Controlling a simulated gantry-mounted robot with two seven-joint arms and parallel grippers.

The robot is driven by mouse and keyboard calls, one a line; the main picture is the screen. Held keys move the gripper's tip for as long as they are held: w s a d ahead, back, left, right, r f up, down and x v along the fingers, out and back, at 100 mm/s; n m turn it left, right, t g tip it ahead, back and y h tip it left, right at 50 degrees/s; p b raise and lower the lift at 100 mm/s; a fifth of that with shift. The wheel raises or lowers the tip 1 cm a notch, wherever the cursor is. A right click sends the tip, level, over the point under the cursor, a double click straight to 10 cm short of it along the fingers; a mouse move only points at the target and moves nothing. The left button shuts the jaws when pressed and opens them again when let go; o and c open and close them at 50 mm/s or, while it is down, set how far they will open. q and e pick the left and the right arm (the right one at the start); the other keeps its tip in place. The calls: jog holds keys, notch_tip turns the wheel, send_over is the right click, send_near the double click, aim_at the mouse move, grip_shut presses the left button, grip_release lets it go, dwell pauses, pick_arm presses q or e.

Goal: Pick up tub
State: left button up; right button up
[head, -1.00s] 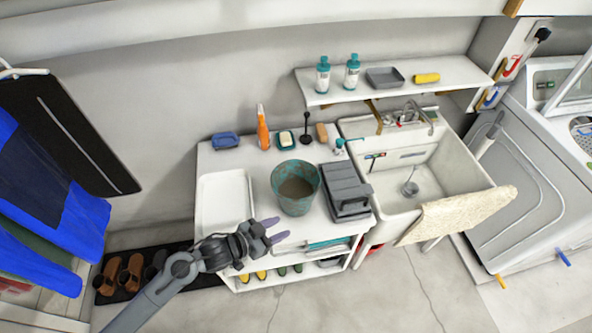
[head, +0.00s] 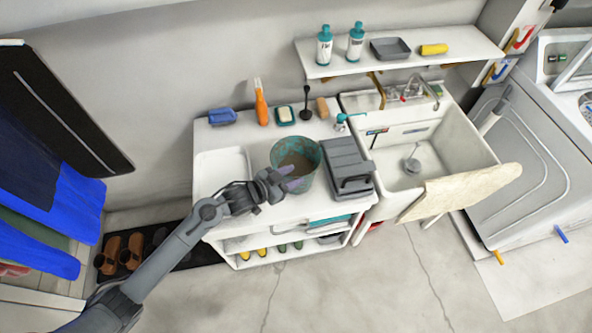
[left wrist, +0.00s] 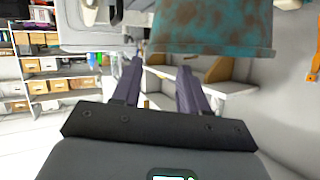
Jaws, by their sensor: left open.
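The tub, a round teal bucket with rusty brown patches (head: 310,168), stands upright on the white cabinet top, between the white tray and a grey toolbox. My left gripper (head: 291,177) is open, with its two purple fingers overlapping the front left of the tub in the head view. In the left wrist view the tub's mottled side (left wrist: 215,28) fills the top right, close beyond the spread fingertips (left wrist: 161,65). Nothing is between the fingers there, and I cannot tell whether they touch the tub. My right gripper is not in view.
The white tray (head: 222,158) lies left of the tub, and the grey toolbox (head: 347,168) stands close on its right. A soap dish (head: 285,115), an orange bottle (head: 261,104) and a plunger (head: 305,103) stand behind. A sink (head: 440,160) is further right.

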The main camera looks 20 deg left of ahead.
pick_arm(q)
jog(key=shift+s+f+p+x, duration=0.1)
jog(key=shift+f+p+x, duration=0.05)
jog(key=shift+x, duration=1)
jog(key=shift+s+f+p+x, duration=0.1)
jog(key=shift+p+x, duration=0.05)
jog(key=shift+x, duration=1)
jog(key=shift+d, duration=0.2)
grip_shut()
